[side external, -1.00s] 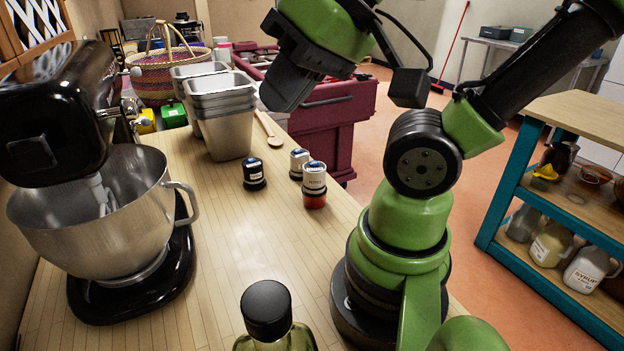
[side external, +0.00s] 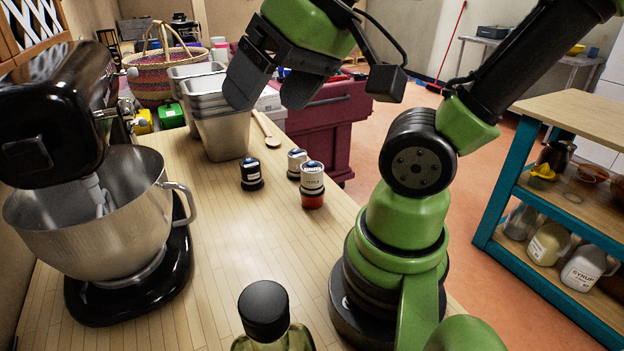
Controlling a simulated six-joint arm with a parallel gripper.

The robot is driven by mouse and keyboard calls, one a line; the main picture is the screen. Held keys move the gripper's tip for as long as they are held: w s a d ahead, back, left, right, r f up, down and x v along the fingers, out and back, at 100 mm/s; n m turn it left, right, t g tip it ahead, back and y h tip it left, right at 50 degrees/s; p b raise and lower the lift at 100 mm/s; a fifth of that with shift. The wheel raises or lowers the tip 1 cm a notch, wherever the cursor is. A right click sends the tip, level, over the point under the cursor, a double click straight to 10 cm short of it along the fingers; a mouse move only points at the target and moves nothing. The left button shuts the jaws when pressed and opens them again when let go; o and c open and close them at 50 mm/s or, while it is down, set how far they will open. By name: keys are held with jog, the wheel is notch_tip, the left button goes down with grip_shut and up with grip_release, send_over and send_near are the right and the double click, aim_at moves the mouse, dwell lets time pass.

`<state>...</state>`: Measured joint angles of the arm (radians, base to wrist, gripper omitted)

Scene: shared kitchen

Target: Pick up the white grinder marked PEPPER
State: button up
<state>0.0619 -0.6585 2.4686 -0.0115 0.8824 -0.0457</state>
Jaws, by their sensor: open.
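Three small grinders stand upright on the wooden counter (side external: 215,260). One has a white body with a dark band and blue on top (side external: 297,160); it stands at the back. One is white above with a red lower part (side external: 312,182); it stands in front and partly overlaps the back one. A black one with a white label (side external: 251,174) stands to the left. The labels are too small to read, so I cannot tell which is marked PEPPER. My gripper (side external: 270,88) is open and empty, its fingers apart, above and behind the grinders.
Stacked steel pans (side external: 222,132) and a wooden spoon (side external: 266,130) lie behind the grinders. A black stand mixer with a steel bowl (side external: 85,215) fills the left. A dark-capped bottle (side external: 265,310) stands at the front. The middle of the counter is clear.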

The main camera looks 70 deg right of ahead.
jog(key=w+d+f+g+h, duration=0.25)
jog(key=w+d+f, duration=0.2)
jog(key=d, duration=0.35)
jog(key=g, duration=0.4)
send_over(312, 166)
jog(key=a, duration=0.1)
jog(key=shift+y, duration=0.45)
notch_tip(312, 166, down, 12)
jog(key=shift+r, duration=0.15)
jog(key=f, duration=0.4)
jog(key=shift+s+d+f, duration=0.15)
jog(key=shift+s+d, duration=0.05)
jog(key=shift+d, duration=0.05)
jog(key=shift+w+d+f, duration=0.15)
jog(key=shift+d+f, duration=0.05)
jog(key=shift+f, duration=1.4)
jog(key=shift+w+d+f, duration=0.1)
jog(key=shift+d+f, duration=0.05)
jog(key=shift+f, duration=1.4)
jog(key=c, duration=1.3)
jog(key=shift+r, duration=0.1)
